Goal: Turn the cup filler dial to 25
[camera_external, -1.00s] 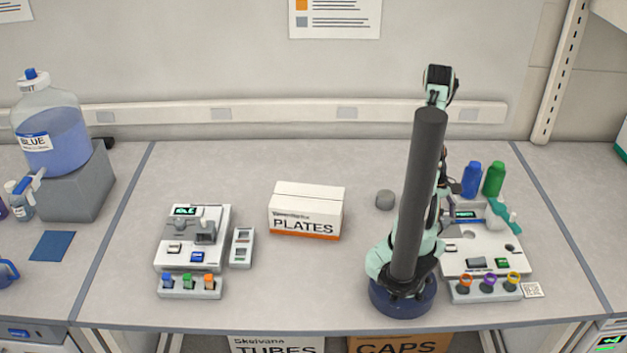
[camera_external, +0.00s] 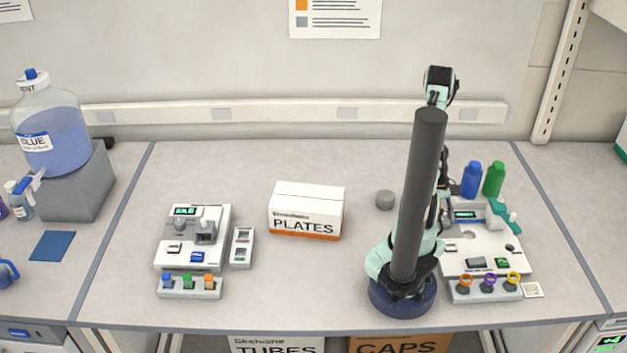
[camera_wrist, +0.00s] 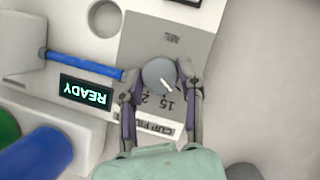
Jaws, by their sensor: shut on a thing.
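The cup filler dial (camera_wrist: 158,74) is a round grey knob with a white pointer mark, on a grey panel (camera_wrist: 186,42) in the wrist view. The pointer slants to the lower right of that picture. A 15 and part of another number show upside down beside it, and a partly covered label starts with "CUP FIL". My gripper (camera_wrist: 160,76) is shut on the dial, one finger on each side. In the external view the white cup filler machine (camera_external: 485,257) stands at the right, and my arm hides the dial and gripper.
A lit screen (camera_wrist: 86,93) reads READY, near a blue rod (camera_wrist: 85,65). Blue (camera_external: 471,180) and green (camera_external: 493,179) bottles stand behind the machine. A PLATES box (camera_external: 305,211) and another white machine (camera_external: 191,240) stand to the left.

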